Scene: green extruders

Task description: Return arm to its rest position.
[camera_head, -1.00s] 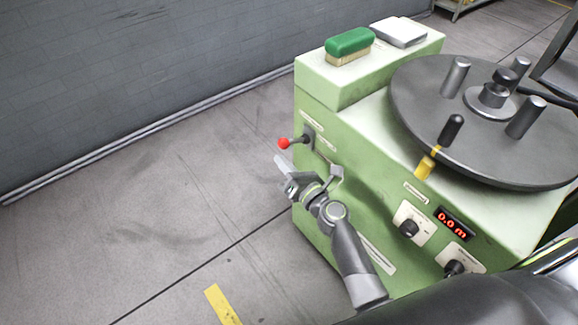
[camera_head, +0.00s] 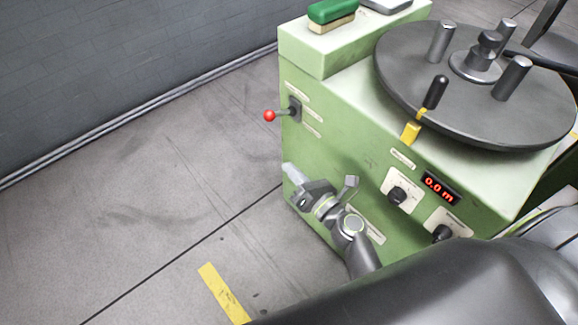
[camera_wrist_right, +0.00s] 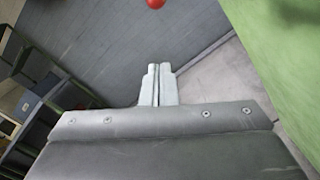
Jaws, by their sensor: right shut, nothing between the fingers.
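My right gripper (camera_head: 291,173) is beside the front left corner of the green machine (camera_head: 345,150) in the head view, below the red-knobbed lever (camera_head: 270,115). Its arm comes up from the lower right. In the right wrist view its two pale fingers (camera_wrist_right: 158,80) lie together, shut with nothing between them. The lever's red knob (camera_wrist_right: 155,3) shows at the top edge of that view, apart from the fingers. My left gripper is not in view.
The machine carries a dark round turntable (camera_head: 480,85) with upright pegs, dials and a red display (camera_head: 439,188). A green brush (camera_head: 332,10) lies on its raised block. Open floor (camera_head: 130,235) with a yellow strip (camera_head: 223,292) is at left. Shelving (camera_wrist_right: 30,110) shows in the wrist view.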

